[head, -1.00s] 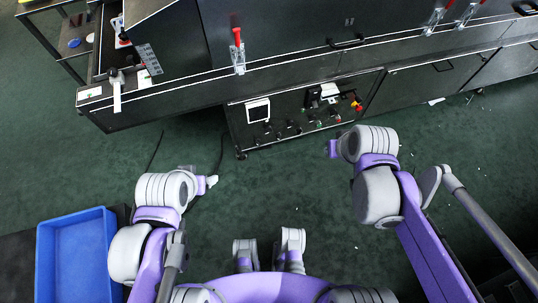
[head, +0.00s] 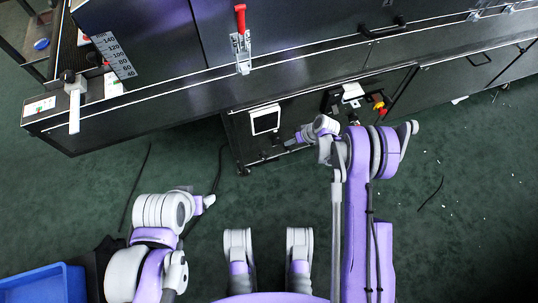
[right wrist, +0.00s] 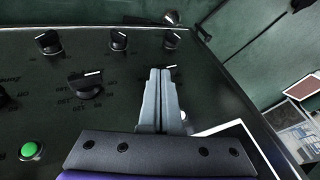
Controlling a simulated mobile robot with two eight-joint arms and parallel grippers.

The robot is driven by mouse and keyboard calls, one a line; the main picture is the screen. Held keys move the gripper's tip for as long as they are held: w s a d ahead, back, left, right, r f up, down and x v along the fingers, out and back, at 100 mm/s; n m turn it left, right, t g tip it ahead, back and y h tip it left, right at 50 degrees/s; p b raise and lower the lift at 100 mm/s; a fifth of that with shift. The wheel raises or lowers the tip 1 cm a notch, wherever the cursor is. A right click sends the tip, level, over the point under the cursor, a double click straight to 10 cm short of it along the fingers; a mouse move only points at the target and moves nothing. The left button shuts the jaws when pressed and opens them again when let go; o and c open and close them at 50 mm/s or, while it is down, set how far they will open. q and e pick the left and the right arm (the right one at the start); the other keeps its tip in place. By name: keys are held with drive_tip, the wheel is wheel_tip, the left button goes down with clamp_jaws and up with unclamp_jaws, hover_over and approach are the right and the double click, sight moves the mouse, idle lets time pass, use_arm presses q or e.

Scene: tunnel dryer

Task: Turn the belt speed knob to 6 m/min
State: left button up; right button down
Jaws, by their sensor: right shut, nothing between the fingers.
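The control panel (right wrist: 30,105) carries several black knobs with white pointer marks in the right wrist view. A large knob (right wrist: 85,86) with numbers around it is left of my right gripper (right wrist: 160,72). Smaller knobs (right wrist: 118,40) stand in a row beyond it. Another knob is mostly hidden by the fingertips, only its white mark showing. I cannot read which one is belt speed. My right gripper is shut and empty, its tips over the panel; in the head view it (head: 288,144) is at the panel below the dryer. My left gripper (head: 207,201) is over the floor, its jaws unclear.
A green button (right wrist: 29,151) is on the panel. A white-framed screen (head: 265,119) is left of my right gripper, and a red-and-yellow emergency stop (head: 379,105) is to the right. A red-handled clamp (head: 241,40) is above. A blue bin (head: 45,287) stands at lower left.

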wheel_tip(320, 180, down, 3)
drive_tip(key=b, duration=0.3)
approach(264, 156)
wheel_tip(264, 156, down, 3)
drive_tip(key=w+d, duration=0.1)
drive_tip(key=w, duration=0.2)
drive_tip(key=shift+s+a+f, duration=0.25)
drive_tip(key=shift+a+f, duration=0.05)
drive_tip(key=shift+a, duration=0.25)
drive_tip(key=shift+s+a+f, duration=0.25)
drive_tip(key=shift+a+f, duration=0.05)
drive_tip(key=shift+a, duration=0.2)
drive_tip(key=shift+s+a+f+b, duration=0.25)
drive_tip(key=shift+a+b, duration=0.15)
drive_tip(key=shift+a, duration=0.3)
drive_tip(key=shift+s+a, duration=0.1)
